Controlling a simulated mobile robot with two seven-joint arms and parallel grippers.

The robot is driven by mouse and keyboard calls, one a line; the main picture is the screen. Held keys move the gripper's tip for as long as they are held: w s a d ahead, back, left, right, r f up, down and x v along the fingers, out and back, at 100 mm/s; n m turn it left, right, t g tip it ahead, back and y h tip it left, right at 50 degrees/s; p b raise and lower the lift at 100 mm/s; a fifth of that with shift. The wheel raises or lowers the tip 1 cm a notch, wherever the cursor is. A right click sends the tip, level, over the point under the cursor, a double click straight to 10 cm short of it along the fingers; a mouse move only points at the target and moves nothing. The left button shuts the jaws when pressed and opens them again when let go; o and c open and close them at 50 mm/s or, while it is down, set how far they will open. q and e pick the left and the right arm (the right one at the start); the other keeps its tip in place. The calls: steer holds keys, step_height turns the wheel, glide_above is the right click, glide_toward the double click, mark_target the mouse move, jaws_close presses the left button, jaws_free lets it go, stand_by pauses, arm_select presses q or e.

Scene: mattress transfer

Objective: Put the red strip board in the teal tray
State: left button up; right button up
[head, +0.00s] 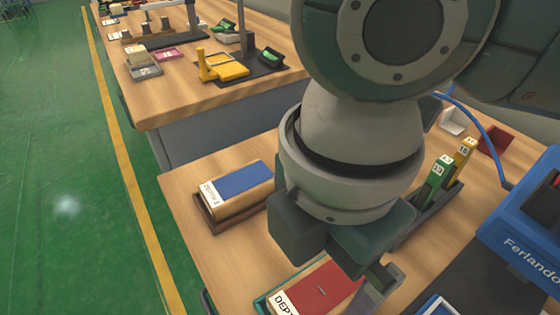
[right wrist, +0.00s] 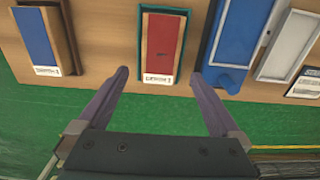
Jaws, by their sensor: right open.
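The red strip board (head: 318,288) is a block with a red top and a white label on its near end. It shows at the bottom of the head view and at the top middle of the right wrist view (right wrist: 164,48). It appears to lie inside the teal tray (head: 262,302), whose thin rim shows beside it. My right gripper (right wrist: 162,74) is open and empty, its two fingers spread at either side of the board's label end, apart from it. In the head view my right arm hides part of the board and tray. My left gripper is not in view.
A blue-topped board (head: 243,182) sits in a brown tray (head: 205,213) to the left. A blue tray (right wrist: 232,75) and a white tray (right wrist: 290,48) are on the right in the right wrist view. A blue machine (head: 525,225) stands at right. Bare wood lies between the trays.

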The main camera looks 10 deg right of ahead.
mark_target(311, 298)
step_height(311, 298, up, 6)
steer(key=p, duration=0.1)
steer(key=s+a+m+y, duration=0.2)
steer(key=a+m+y, duration=0.2)
steer(key=a+m, duration=0.1)
steer(key=s+d+f+m+t+h, duration=0.1)
steer(key=s+d+m, duration=0.1)
steer(key=d+m, duration=0.3)
steer(key=s+d+f+m+t+h, duration=0.1)
steer(key=s+d+f+m, duration=0.1)
steer(key=d+m, duration=0.3)
steer(key=s+d+f+m+t+h, duration=0.1)
steer(key=s+d+f+m, duration=0.1)
steer(key=d+m, duration=0.3)
steer(key=shift+d+f+t+h, duration=0.25)
steer(key=shift+d+t+h, duration=0.05)
steer(key=shift+h, duration=0.1)
